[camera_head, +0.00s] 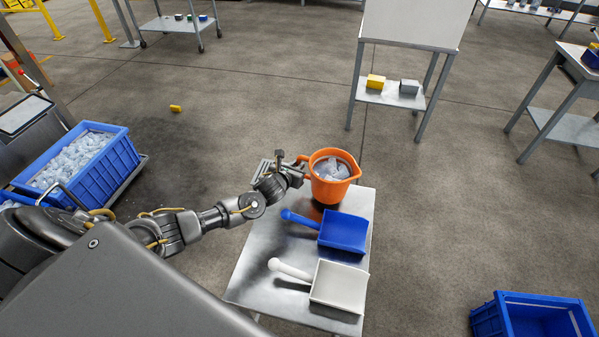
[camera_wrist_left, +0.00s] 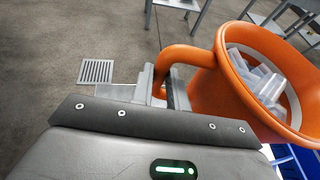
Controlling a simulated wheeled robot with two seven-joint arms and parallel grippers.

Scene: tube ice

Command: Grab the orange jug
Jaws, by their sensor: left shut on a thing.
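The orange jug (camera_head: 331,187) is upright at the far end of a small metal table, with clear tube ice inside. It also shows in the left wrist view (camera_wrist_left: 222,98), with its handle (camera_wrist_left: 188,56) toward the gripper. My left gripper (camera_head: 290,165) is at the jug's left side, shut on the handle. In the left wrist view the fingers (camera_wrist_left: 160,84) are around the handle. I cannot tell whether the jug rests on the table or is slightly raised. My right gripper is not in view.
A blue scoop (camera_head: 343,232) and a white scoop (camera_head: 340,285) lie on the metal table (camera_head: 260,262) nearer me. A blue crate of ice (camera_head: 110,160) stands at left, and an empty blue bin (camera_head: 530,318) at lower right. A white-topped stand (camera_head: 412,25) is behind.

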